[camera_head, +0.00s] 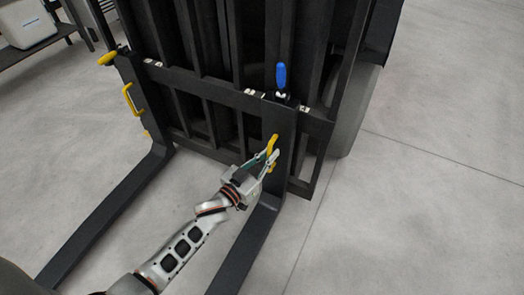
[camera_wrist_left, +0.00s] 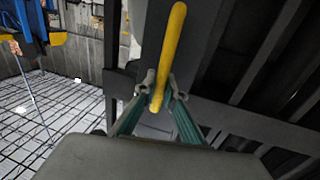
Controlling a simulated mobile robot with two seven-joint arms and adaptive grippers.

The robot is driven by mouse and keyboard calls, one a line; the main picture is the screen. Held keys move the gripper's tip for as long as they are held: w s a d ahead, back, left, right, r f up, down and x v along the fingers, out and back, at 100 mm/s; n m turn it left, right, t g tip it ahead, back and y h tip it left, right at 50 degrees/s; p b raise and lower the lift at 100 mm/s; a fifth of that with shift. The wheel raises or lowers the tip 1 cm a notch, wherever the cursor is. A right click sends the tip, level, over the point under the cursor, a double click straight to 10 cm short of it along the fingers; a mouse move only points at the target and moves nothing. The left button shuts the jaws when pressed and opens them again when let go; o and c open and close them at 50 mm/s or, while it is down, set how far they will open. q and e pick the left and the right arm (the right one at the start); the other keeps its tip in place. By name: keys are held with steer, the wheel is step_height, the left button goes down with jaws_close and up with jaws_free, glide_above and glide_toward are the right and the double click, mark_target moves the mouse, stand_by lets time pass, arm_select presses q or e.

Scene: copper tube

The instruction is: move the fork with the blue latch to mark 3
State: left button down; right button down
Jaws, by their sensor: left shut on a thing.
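The fork with the blue latch (camera_head: 281,76) is the right one of two black forks on the forklift carriage; its upright shank (camera_head: 281,120) carries a yellow handle (camera_head: 272,146). My left gripper (camera_head: 270,157) is shut on this yellow handle. In the left wrist view the fingers (camera_wrist_left: 159,97) close around the lower part of the yellow handle (camera_wrist_left: 170,45). White marks (camera_head: 250,92) show on the carriage's top bar; their numbers are too small to read. My right gripper is not in view.
The left fork (camera_head: 135,85) has a yellow latch (camera_head: 107,58) and its own yellow handle (camera_head: 129,99). A wheel (camera_head: 357,105) stands right of the carriage. Grey floor (camera_head: 420,220) is clear at the right. A shelf with a white container (camera_head: 27,22) is at the far left.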

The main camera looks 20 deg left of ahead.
arm_select(q)
steer(key=shift+d+f, duration=0.1)
steer(key=c, duration=2.4)
jaws_free()
steer(key=shift+a, duration=0.3)
steer(key=o, duration=0.3)
steer(key=shift+a, duration=0.2)
steer(key=shift+s+d, duration=0.1)
steer(key=shift+s, duration=0.05)
steer(key=v, duration=1.1)
steer(key=shift+s, duration=0.4)
